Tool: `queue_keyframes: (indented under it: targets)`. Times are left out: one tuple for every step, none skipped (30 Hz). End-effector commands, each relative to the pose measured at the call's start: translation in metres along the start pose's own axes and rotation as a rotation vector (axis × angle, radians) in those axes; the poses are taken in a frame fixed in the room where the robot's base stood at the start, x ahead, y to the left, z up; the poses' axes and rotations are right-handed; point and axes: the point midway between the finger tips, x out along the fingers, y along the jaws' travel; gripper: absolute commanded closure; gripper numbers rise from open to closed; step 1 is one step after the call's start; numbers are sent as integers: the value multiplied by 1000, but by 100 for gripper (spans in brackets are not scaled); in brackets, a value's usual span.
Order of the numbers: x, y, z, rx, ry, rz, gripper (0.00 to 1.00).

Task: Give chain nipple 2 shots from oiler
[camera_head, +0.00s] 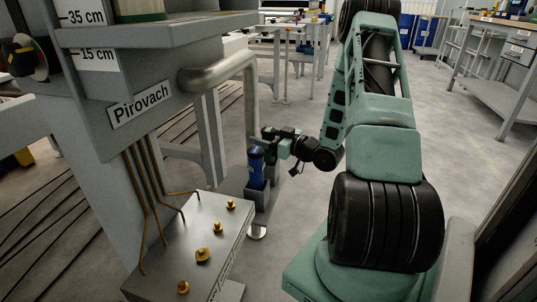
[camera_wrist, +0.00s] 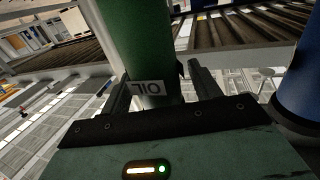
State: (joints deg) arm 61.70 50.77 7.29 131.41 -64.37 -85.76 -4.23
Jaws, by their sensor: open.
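The oiler (camera_wrist: 145,45), a green cylinder with an upside-down "OIL" label, stands between the two fingers of my gripper (camera_wrist: 155,90) in the wrist view. The jaws are open around it; contact cannot be told. In the head view my gripper (camera_head: 270,134) is just above and right of a blue container (camera_head: 257,168); the oiler cannot be made out there. Several brass nipples stand on the grey metal block (camera_head: 213,232) at lower left: the far one (camera_head: 231,205), one below it (camera_head: 218,227), a larger one (camera_head: 202,255) and the nearest (camera_head: 183,287). Which is the chain nipple cannot be read.
A blue cylinder (camera_wrist: 301,85) stands close right of my gripper in the wrist view. The grey machine column marked "Pirovach" (camera_head: 140,105), its bent pipe handle (camera_head: 222,72) and copper tubes (camera_head: 150,195) stand over the block. Open floor (camera_head: 290,215) lies between block and arm.

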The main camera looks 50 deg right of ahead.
Motion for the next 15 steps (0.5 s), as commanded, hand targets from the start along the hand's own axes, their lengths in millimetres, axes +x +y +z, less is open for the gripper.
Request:
queue_keyframes:
  targets:
    - [2,0,0,0,0,1,38]
    - [2,0,0,0,0,1,38]
    - [2,0,0,1,0,2,38]
    - [2,0,0,1,0,2,38]
    - [2,0,0,1,0,2,38]
    - [2,0,0,1,0,2,38]
    - [2,0,0,1,0,1,38]
    - [2,0,0,1,0,1,43]
    - [2,0,0,1,0,1,54]
    - [2,0,0,1,0,1,63]
    - [2,0,0,1,0,1,71]
    - [2,0,0,1,0,1,82]
    - [2,0,0,1,0,1,90]
    - [2,0,0,1,0,1,96]
    - [2,0,-1,0,1,1,96]
